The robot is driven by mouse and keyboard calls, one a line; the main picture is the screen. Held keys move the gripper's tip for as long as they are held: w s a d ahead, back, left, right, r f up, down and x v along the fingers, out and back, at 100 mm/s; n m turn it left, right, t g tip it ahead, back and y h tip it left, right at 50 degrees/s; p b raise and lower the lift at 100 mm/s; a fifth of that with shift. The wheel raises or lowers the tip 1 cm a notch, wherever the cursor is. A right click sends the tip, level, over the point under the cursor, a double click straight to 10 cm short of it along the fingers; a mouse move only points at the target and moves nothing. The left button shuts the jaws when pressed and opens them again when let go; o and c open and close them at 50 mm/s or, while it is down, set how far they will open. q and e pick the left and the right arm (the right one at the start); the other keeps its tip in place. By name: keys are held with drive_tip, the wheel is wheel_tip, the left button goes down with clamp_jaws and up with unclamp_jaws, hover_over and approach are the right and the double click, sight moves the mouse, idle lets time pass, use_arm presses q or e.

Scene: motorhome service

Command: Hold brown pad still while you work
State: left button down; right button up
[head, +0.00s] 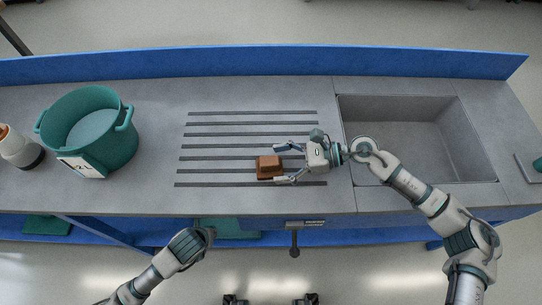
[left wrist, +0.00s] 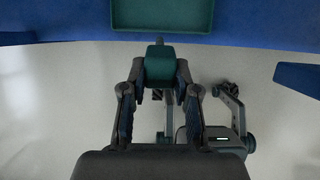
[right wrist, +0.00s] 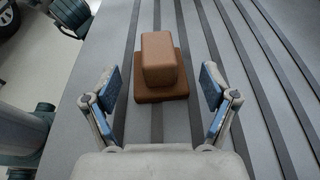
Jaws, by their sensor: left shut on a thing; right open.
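The brown pad (head: 268,167) lies on the grey bench top, across the dark strips left of the sink. In the right wrist view the brown pad (right wrist: 162,68) shows a raised block on a wider, flat base. My right gripper (head: 277,164) is open, with one finger toward each side of the pad. In the right wrist view a gap shows between the fingers (right wrist: 160,85) and the pad, which sits ahead of them. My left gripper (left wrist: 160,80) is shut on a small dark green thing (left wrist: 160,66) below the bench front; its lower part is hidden.
A teal pot (head: 90,130) with a label and a white and orange container (head: 18,148) stand at the left. An empty sink (head: 415,135) is at the right. A lever (head: 294,243) hangs from the bench front. A green tray (left wrist: 162,14) lies under the bench.

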use_arm(q)
drive_tip(key=shift+r, duration=0.15)
use_arm(e)
drive_tip(key=shift+x, duration=0.95)
drive_tip(key=c, duration=0.8)
